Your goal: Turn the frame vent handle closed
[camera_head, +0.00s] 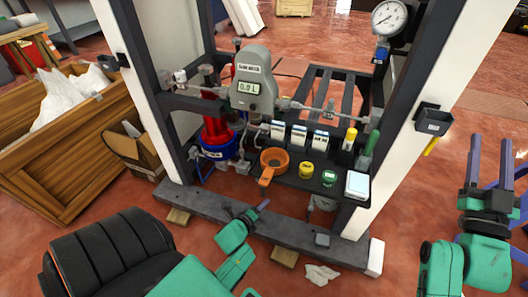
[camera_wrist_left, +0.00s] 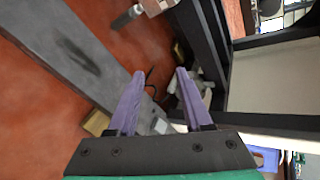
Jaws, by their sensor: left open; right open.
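The dark dispenser frame (camera_head: 205,205) stands in the middle of the head view, with a pipe (camera_head: 305,106) and small fittings across it. I cannot tell which fitting is the frame vent handle. In the left wrist view a dark grey lever-like piece (camera_wrist_left: 127,18) sticks out from a pale metal block (camera_wrist_left: 158,6), beyond my fingers. My left gripper (camera_head: 263,205) is low in front of the frame, near its base beam; its purple fingers (camera_wrist_left: 158,82) are apart with nothing between them. My right gripper (camera_head: 490,145) is open and empty, right of the frame.
A meter (camera_head: 253,80) reading 0.0 L sits on the pipe. A wooden crate (camera_head: 65,165) and cardboard box (camera_head: 133,148) are at left. Red floor is open in front at right.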

